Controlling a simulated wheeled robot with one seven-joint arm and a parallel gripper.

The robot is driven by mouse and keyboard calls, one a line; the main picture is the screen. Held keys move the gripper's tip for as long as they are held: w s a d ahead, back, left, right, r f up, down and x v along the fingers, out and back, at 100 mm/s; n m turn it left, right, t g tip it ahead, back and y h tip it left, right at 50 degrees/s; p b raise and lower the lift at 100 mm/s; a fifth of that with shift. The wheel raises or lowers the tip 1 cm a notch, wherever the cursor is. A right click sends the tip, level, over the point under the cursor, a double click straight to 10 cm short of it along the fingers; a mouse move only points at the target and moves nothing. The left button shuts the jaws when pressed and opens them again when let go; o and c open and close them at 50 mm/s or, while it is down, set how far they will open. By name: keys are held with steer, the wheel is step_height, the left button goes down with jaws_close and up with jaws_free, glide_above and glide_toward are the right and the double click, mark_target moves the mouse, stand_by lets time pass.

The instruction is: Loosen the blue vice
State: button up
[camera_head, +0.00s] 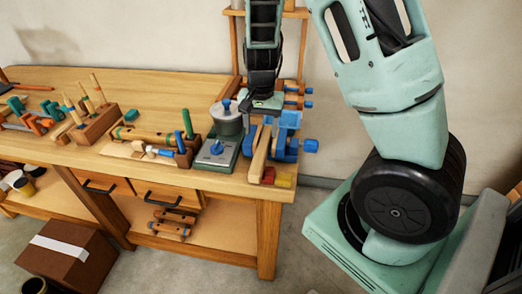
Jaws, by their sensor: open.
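The blue vice (290,124) is mounted at the right end of the wooden workbench. A blue knob (310,146) sticks out at the vice's right side, beyond the bench edge. My gripper (263,103) hangs from above, just behind and left of the vice in the picture, and is open. Its fingertips are small and mostly hidden, and I see nothing held in it.
A grey pot (226,118) and a green-based metal device (215,150) stand close to the vice's left. A tool rack with blue-ended tools (296,95) is behind it.

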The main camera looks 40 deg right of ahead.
mark_target(263, 151)
step_height(263, 151, down, 10)
steer(key=shift+r+b, duration=0.25)
steer(key=shift+b, duration=0.05)
steer(key=c, duration=1.2)
steer(key=shift+o, duration=0.2)
steer(key=shift+s+d+r, duration=0.1)
steer(key=shift+s+d, duration=0.05)
steer(key=shift+s, duration=0.05)
steer(key=o, duration=1.5)
steer(key=shift+c, duration=0.2)
